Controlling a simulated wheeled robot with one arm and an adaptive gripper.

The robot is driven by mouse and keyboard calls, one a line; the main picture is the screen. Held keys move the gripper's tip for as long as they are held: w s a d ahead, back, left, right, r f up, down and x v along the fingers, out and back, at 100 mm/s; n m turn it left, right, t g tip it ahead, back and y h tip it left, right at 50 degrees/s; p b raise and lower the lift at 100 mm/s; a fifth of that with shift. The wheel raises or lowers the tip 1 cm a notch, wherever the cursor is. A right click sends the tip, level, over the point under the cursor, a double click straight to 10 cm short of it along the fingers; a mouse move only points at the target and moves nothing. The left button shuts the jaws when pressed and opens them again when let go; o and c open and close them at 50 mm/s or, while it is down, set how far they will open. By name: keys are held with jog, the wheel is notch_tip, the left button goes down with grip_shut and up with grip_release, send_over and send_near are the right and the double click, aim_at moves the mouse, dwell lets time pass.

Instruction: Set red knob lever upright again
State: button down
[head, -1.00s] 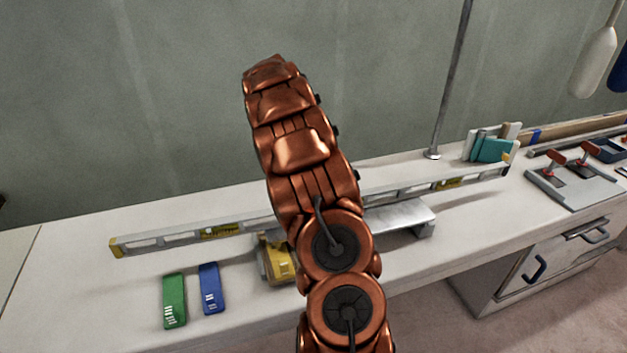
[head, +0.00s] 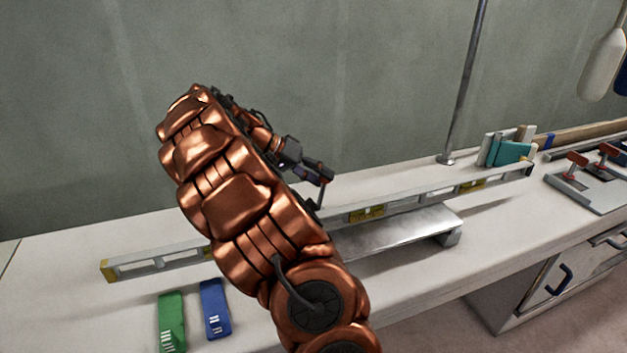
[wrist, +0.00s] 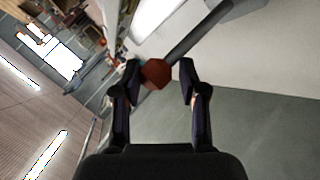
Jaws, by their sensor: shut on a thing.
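The lever's red knob (wrist: 156,74) is between my gripper's two dark fingers (wrist: 162,68) in the wrist view. It sits against the left finger. The lever's grey rod (wrist: 198,36) runs from the knob to the upper right, slanted in that picture. In the head view my gripper (head: 318,174) is above the bench, behind my arm, and shut on the knob. A thin rod (head: 322,196) shows just below it. The knob itself cannot be made out there, and my arm covers part of the area.
A long spirit level (head: 410,202) stands along the bench (head: 60,290), behind a low metal stand (head: 400,235). Green (head: 171,320) and blue (head: 214,308) blocks lie front left. A thin pole (head: 465,90) rises at the back. A plate with red handles (head: 590,190) is at right.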

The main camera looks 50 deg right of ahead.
jog(key=shift+w+a+f+g+h+b, duration=0.2)
jog(key=shift+w+a+h+b, duration=0.1)
jog(key=shift+a+b, duration=0.2)
jog(key=shift+w+a+f+g+h+b, duration=0.2)
jog(key=shift+w+a+h+b, duration=0.1)
jog(key=shift+a+b, duration=0.15)
jog(key=shift+r, duration=0.1)
jog(key=c, duration=0.9)
grip_release()
jog(key=shift+w, duration=0.15)
jog(key=shift+d+r, duration=0.1)
jog(key=shift+r, duration=0.1)
jog(key=v, duration=0.7)
jog(key=shift+w, duration=0.2)
